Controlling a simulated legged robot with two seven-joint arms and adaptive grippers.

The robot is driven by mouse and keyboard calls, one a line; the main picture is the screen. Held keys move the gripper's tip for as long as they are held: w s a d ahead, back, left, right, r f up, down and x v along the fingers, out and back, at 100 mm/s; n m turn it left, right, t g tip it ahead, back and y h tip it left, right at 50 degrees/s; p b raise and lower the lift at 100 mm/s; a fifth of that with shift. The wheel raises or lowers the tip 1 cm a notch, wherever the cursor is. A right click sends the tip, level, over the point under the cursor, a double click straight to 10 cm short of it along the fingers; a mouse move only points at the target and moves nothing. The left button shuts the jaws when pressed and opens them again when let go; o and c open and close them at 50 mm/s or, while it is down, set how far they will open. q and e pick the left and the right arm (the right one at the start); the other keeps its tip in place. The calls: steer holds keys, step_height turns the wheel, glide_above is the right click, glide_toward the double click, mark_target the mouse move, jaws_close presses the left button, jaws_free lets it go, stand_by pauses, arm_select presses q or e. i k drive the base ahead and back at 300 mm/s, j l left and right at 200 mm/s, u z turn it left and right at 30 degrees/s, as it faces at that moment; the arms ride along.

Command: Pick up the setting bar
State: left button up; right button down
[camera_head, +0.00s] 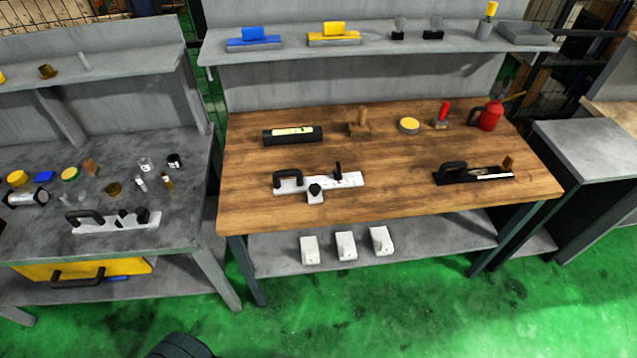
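Several bar-like tools with black handles are in view, and I cannot tell for sure which is the setting bar. A white bar (346,180) with a black handle, a black knob and a small upright black piece lies on the middle of the wooden bench. A black bar (475,175) with a black handle and a pale strip lies at the bench's right. Another pale bar (112,222) with a black handle and black knobs lies on the grey left bench. No gripper touches any of them. Neither of my grippers is in view.
The wooden bench top (400,203) has free room between the bars. Behind them are a black spirit level (293,135), a wooden-handled brush (360,123), a yellow-topped tin (409,126) and a red oil can (487,117). White blocks (346,246) sit on the lower shelf.

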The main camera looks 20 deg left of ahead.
mark_target(300, 184)
steer(key=i+l+u, duration=0.1)
steer(key=u, duration=0.3)
steer(key=i+l+u, duration=0.15)
steer(key=u, duration=0.25)
